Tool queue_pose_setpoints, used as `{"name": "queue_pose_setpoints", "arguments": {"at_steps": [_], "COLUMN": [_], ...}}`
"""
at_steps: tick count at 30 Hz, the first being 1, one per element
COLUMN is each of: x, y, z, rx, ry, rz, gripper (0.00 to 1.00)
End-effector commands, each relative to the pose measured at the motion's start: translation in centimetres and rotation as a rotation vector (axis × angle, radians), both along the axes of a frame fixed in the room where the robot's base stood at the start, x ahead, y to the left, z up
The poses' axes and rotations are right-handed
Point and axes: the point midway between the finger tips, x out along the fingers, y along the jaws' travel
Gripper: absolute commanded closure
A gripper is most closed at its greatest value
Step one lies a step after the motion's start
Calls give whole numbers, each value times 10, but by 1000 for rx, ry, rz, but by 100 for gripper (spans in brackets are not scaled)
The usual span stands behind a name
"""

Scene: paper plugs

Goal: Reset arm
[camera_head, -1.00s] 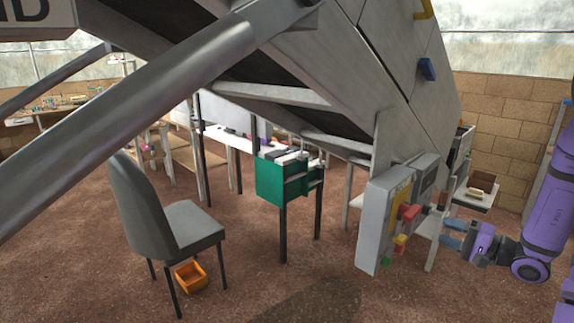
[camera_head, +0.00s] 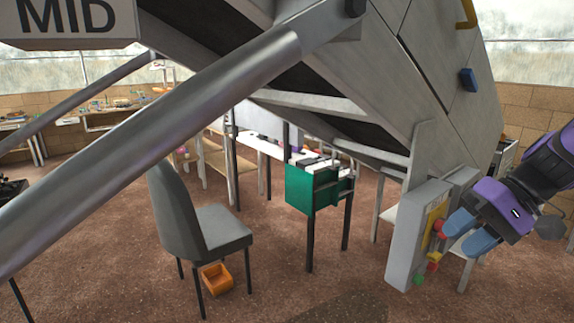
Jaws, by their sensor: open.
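My gripper (camera_head: 466,232) is at the right of the head view, at the end of my purple arm. Its two blue fingers are spread apart with nothing seen between them. The fingers are close to the grey control box (camera_head: 405,240), which carries red, yellow and green parts on its front. I cannot tell whether a finger touches the box. Part of the box's front is hidden by the gripper.
A large grey slanted panel structure (camera_head: 440,90) with a thick metal tube (camera_head: 170,150) fills the upper view. A grey chair (camera_head: 220,228), an orange bin (camera_head: 217,278) and a green box on legs (camera_head: 312,190) stand below. Bare brown floor lies in front.

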Motion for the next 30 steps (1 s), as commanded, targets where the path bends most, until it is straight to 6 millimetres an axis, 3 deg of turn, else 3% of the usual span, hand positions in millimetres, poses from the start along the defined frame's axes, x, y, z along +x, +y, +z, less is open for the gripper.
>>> {"name": "queue_pose_setpoints", "arguments": {"at_steps": [6,15,22,30], "x": [-38,-79,-99,-105], "y": [8,3,-5,-8], "z": [22,51,72,79], "rx": [-246,-547,-689,-733], "ry": [-62,-239,-395,-455], "rz": [44,22,-29,-53], "gripper": [55,55,55,55]}}
